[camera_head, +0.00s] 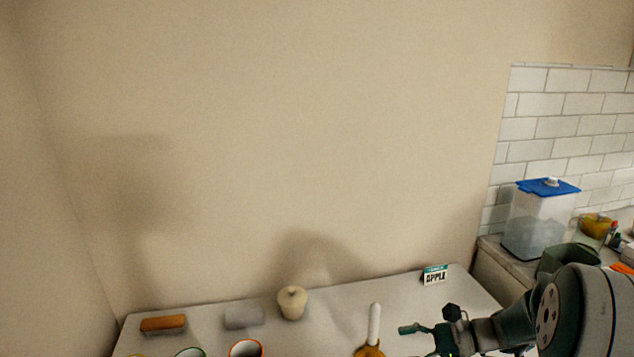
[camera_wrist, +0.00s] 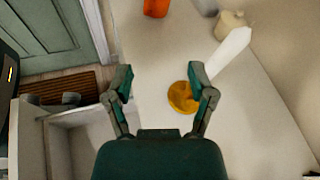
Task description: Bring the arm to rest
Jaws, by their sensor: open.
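My gripper (camera_head: 428,330) reaches in from the lower right in the head view, at the right part of a white shelf top (camera_head: 205,315). In the wrist view my gripper (camera_wrist: 160,82) shows two green fingers spread wide with nothing held between them. A yellow-orange round thing with a long white handle (camera_head: 374,325) stands left of the gripper in the head view. In the wrist view its yellow part (camera_wrist: 182,97) lies beside the right finger; I cannot tell how far below. My arm fills the lower right corner of the head view.
A small APPLE sign (camera_head: 435,275) stands at the back right of the shelf top. A cream apple-shaped thing (camera_head: 292,303), a grey block (camera_head: 243,317), an orange-brown block (camera_head: 163,325) and cups stand to the left. A blue-lidded container (camera_head: 540,222) stands on the right counter.

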